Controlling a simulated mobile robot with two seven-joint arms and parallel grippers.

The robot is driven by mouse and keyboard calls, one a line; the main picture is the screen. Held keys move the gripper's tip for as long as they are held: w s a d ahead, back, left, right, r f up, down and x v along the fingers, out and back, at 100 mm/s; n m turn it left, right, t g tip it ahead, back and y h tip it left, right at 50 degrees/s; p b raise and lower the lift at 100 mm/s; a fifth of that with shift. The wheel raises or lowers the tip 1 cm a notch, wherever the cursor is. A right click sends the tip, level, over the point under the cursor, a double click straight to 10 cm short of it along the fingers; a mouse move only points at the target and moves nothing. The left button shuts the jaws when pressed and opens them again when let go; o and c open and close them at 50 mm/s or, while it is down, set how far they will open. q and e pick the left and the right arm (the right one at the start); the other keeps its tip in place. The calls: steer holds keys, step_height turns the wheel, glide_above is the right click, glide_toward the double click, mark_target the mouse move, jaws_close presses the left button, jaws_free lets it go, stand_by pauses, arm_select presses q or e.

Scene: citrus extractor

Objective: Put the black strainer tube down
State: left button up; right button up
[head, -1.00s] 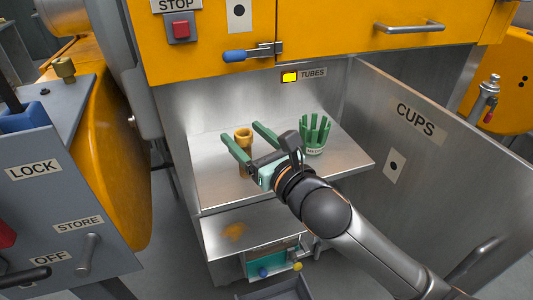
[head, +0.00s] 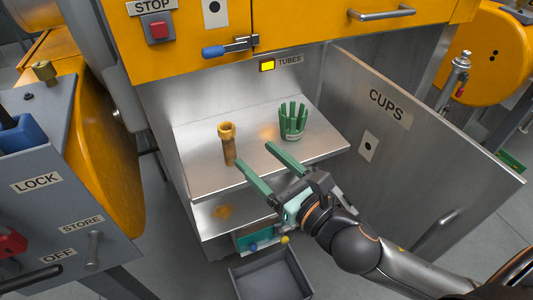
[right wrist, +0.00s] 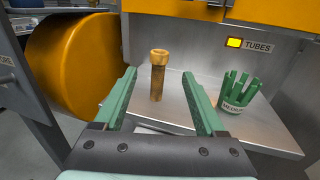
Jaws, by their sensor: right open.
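A brass-coloured tube (head: 228,145) with a wider collar stands upright on the metal shelf (head: 200,180) under the TUBES label. It also shows in the right wrist view (right wrist: 158,76), beyond the fingers. No black tube shows in these views. My right gripper (head: 254,156) is open and empty, with its green fingers in front of the tube and apart from it. In the right wrist view the fingers (right wrist: 160,74) frame the tube from the near side. My left gripper is out of view.
A green pronged cup (head: 292,122) stands on the shelf right of the tube. The open CUPS door (head: 400,135) borders the right side. A lower ledge (head: 205,213) bears an orange stain. A grey bin (head: 270,275) sits below. The shelf between tube and cup is clear.

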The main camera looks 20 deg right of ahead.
steer(key=s+d+f+m+g+h, duration=0.1)
steer(key=s+f+m+g, duration=0.1)
steer(key=f+m, duration=1.1)
steer(key=s+d+f+m+g+h, duration=0.1)
steer(key=s+f+m+g, duration=0.2)
steer(key=f+m, duration=1)
steer(key=shift+s+d+m+g, duration=0.25)
steer(key=shift+m+g, duration=0.25)
steer(key=shift+o, duration=0.3)
steer(key=s+f+m+g, duration=0.1)
steer(key=s+f+m, duration=0.5)
steer(key=m, duration=0.3)
steer(key=shift+d+f+m+g+h, duration=0.2)
steer(key=shift+f+m+g+h, duration=0.15)
steer(key=shift+f, duration=0.45)
steer(key=shift+s+f+m, duration=0.25)
steer(key=shift+s+m, duration=0.05)
steer(key=shift+m, duration=0.05)
steer(key=shift+g, duration=0.25)
